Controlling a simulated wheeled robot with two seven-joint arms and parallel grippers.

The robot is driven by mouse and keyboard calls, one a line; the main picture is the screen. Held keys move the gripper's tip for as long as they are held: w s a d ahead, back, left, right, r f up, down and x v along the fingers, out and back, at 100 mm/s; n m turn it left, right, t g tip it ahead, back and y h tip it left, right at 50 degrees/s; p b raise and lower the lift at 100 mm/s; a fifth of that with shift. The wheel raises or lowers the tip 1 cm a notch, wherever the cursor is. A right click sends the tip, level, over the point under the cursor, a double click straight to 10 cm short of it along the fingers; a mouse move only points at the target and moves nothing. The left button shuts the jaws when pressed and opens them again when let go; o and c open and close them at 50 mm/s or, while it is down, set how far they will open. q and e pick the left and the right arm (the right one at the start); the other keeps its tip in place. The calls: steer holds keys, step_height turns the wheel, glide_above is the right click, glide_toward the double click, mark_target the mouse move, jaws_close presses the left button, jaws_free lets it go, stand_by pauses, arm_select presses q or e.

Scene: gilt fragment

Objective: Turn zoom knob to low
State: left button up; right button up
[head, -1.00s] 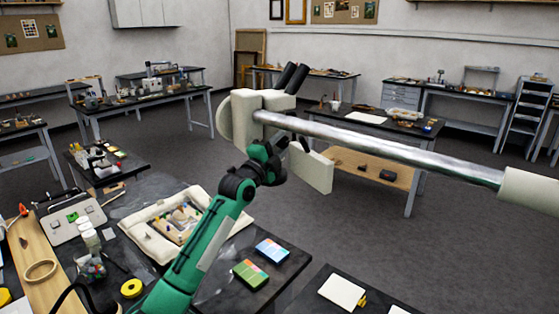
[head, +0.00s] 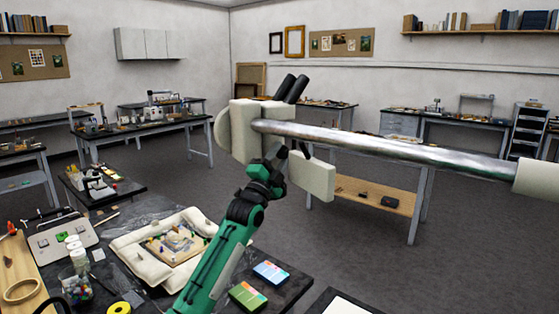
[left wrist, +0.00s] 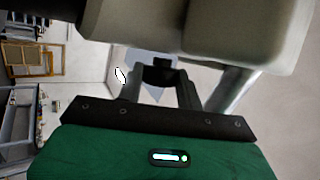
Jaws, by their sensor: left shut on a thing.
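The cream microscope head (head: 243,146) with two black eyepieces (head: 291,88) hangs on a shiny metal boom (head: 390,143) in the head view. My left gripper (head: 280,158) reaches up to its underside from the front. In the left wrist view its two dark fingers (left wrist: 160,85) are closed about a small dark part (left wrist: 158,72) below the cream housing (left wrist: 190,30). This part looks like the zoom knob, but its markings and setting cannot be read. In the head view the gripper and housing hide the knob. My right gripper is not in view.
A black bench (head: 150,212) at the lower left bears a padded cream tray (head: 120,245), jars (head: 74,258), yellow tape (head: 118,308) and coloured boxes (head: 270,273). The boom crosses to the right. Grey floor (head: 340,255) lies open beyond the bench.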

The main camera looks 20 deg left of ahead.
arm_select(q)
steer(key=o, duration=1)
steer(key=shift+f, duration=0.1)
steer(key=b+v, duration=0.2)
steer(key=v, duration=0.5)
steer(key=shift+s+b, duration=0.15)
steer(key=shift+b, duration=0.2)
steer(key=shift+f, duration=0.1)
